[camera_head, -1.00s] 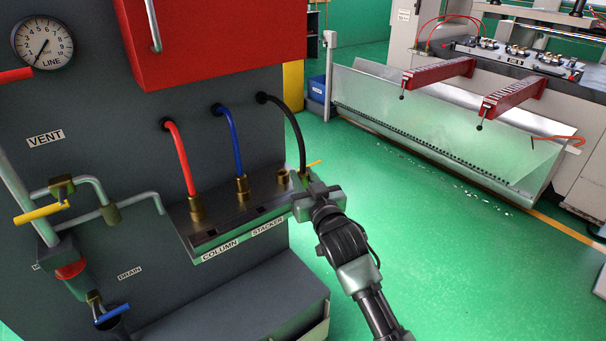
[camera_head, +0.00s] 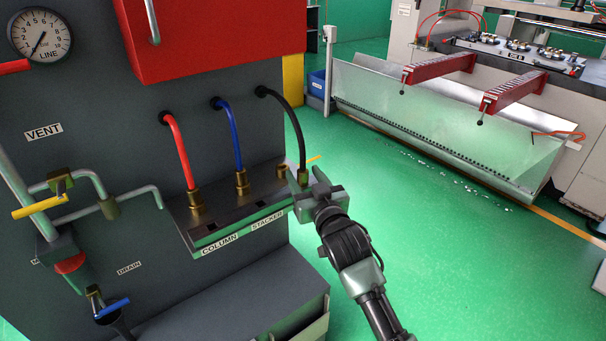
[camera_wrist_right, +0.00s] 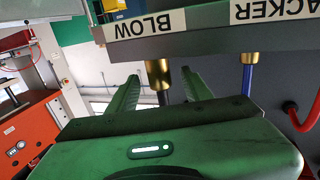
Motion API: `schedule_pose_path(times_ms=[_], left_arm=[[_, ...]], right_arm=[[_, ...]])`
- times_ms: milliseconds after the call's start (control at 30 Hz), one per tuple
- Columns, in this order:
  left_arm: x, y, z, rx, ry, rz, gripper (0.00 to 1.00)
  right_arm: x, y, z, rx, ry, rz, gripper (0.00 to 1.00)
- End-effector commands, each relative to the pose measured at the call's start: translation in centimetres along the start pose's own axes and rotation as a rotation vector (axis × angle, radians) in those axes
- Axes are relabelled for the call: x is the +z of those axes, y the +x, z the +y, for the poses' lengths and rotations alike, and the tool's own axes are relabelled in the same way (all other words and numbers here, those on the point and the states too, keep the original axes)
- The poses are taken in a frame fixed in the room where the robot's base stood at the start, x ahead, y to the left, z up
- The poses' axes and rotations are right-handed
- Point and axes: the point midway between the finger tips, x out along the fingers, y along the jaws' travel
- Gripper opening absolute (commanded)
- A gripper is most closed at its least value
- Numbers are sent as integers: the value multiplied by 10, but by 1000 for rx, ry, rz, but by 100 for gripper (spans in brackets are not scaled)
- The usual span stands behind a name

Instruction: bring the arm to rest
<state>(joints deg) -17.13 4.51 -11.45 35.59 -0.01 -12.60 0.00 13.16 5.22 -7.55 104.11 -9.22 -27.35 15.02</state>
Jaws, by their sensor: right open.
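My right gripper (camera_head: 306,180) is at the right end of the metal manifold block (camera_head: 222,218). It is open, with its fingers on either side of the black hose (camera_head: 297,125) end. In the right wrist view, the brass fitting (camera_wrist_right: 157,74) of this hose shows between the spread fingers of the gripper (camera_wrist_right: 160,84), below the BLOW label. I cannot tell whether the fitting is fully seated. My left gripper is not in view.
A red hose (camera_head: 180,150) and a blue hose (camera_head: 232,140) join the block to the left. A yellow-handled valve (camera_head: 40,209) and a blue-handled valve (camera_head: 112,310) stick out farther left. Green floor (camera_head: 430,250) is clear to the right.

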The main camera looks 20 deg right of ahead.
Motion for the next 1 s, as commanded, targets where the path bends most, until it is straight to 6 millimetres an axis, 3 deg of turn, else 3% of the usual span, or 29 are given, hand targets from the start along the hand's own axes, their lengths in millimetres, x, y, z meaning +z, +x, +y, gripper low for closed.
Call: schedule_pose_path(times_ms=[300, 567, 667, 767, 900, 1000], left_arm=[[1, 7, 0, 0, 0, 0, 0], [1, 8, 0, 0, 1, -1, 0], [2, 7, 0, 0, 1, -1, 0], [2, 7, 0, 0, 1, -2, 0], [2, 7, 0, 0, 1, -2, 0], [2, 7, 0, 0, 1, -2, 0]], right_arm=[[1, -53, 0, -1, -1, 1, 50], [6, -66, 0, 1, -1, -18, 50], [33, -81, 1, 8, -5, -108, 50], [80, -115, 2, 16, -17, -279, 50], [151, -189, 2, 10, -44, -584, 50], [183, -239, 0, -4, -61, -757, 50]])
